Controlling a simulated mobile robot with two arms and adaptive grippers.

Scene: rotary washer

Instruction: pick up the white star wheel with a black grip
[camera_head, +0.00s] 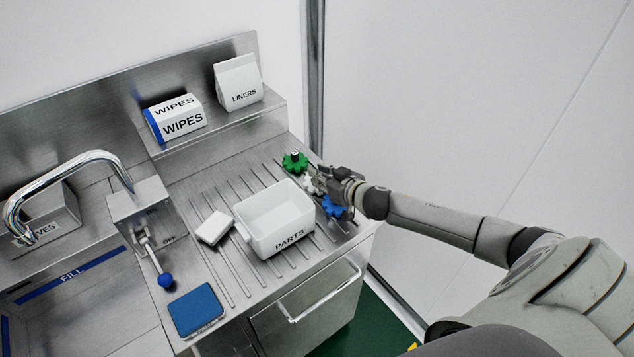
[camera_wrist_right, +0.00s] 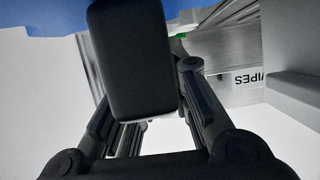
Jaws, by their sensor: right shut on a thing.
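The white star wheel (camera_head: 309,185) is at the right of the ribbed steel drainboard, partly hidden by my right gripper (camera_head: 324,181). A green star wheel with a dark grip (camera_head: 295,160) stands just behind, and a blue star wheel (camera_head: 333,207) just in front. In the right wrist view a dark block covers much of the space between the fingers (camera_wrist_right: 155,115), and a little white shows below it. My left gripper is not in view.
A white PARTS bin (camera_head: 262,224) stands left of the wheels, with a white block (camera_head: 215,227) beside it. A blue sponge-like pad (camera_head: 196,309) lies near the front. A WIPES box (camera_head: 175,120) and LINERS bag (camera_head: 238,82) are on the shelf. A faucet (camera_head: 75,165) is at left.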

